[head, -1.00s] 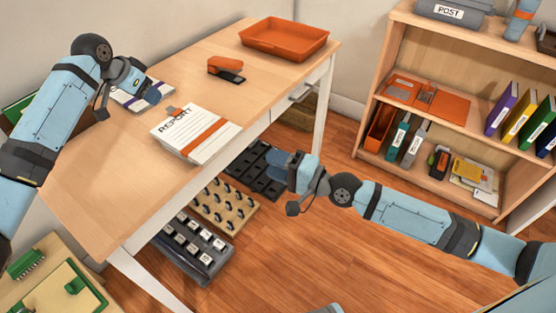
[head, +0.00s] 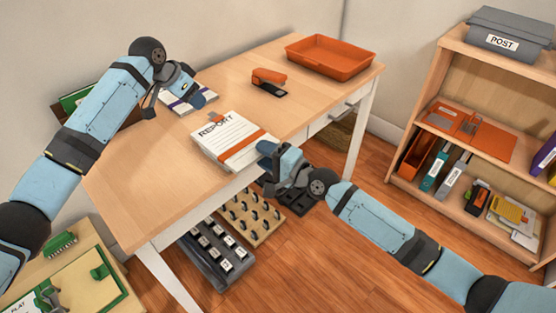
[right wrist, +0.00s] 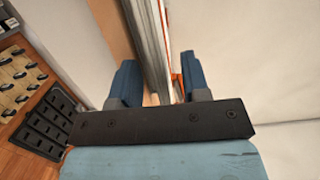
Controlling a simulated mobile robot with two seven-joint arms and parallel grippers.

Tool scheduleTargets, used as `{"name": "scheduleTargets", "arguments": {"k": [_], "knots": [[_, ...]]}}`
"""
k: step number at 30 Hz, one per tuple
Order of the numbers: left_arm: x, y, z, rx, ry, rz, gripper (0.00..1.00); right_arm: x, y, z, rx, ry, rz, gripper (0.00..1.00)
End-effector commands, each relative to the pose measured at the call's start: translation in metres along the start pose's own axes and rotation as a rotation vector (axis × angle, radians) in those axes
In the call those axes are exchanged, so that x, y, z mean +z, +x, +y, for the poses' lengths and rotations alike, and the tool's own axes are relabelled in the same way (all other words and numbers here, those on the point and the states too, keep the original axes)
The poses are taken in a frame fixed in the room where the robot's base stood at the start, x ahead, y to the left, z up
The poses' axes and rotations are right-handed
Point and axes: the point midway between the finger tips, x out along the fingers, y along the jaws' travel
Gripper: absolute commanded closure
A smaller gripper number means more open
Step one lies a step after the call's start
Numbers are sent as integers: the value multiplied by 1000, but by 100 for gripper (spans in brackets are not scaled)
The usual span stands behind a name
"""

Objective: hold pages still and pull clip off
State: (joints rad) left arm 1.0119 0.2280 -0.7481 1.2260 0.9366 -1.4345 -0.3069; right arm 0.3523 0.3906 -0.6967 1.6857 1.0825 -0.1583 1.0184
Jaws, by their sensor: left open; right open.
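The report pages (head: 228,148) lie on the table as a thick white stack with an orange band and the word REPORT. A small orange-brown clip (head: 218,117) sits at their top edge. My right gripper (head: 266,160) is open at the stack's near right corner. In the right wrist view, the edge of the page stack (right wrist: 148,40) runs between the two blue fingers (right wrist: 158,85); I cannot tell if they touch it. My left gripper (head: 200,99) is open behind the report, over a second stack with a purple band (head: 178,105).
An orange tray (head: 330,58) and an orange stapler-like object (head: 269,77) are further back on the table (head: 140,165). A shelf (head: 455,200) with binders and boxes stands at the right. Racks (head: 215,262) stand under the table. The table's front left is clear.

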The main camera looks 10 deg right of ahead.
Motion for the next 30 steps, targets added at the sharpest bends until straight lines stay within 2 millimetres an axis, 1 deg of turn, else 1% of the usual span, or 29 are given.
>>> {"name": "scheduleTargets", "arguments": {"k": [3,10,11,12,14,15,16,19,20,21,30], "knots": [[0,0,0,0,0,0,57,0,4,0,1,0,0,57],[0,0,0,0,0,0,57,0,5,1,1,-1,0,57],[0,0,0,0,0,0,57,0,4,1,1,-1,0,60],[0,0,0,0,0,0,57,0,4,1,1,-1,0,69],[0,0,0,0,0,0,57,0,4,0,1,-1,0,83],[0,0,0,0,0,0,57,0,4,0,1,-1,0,92],[0,0,0,0,0,0,57,0,4,0,1,-1,0,99],[0,0,0,0,0,0,57,0,4,0,1,-1,0,100],[0,0,0,0,0,0,57,0,4,0,1,-1,0,94],[0,0,0,0,0,0,57,0,4,0,1,-1,0,100],[0,0,0,0,0,0,57,0,4,1,1,-1,0,100]]}}
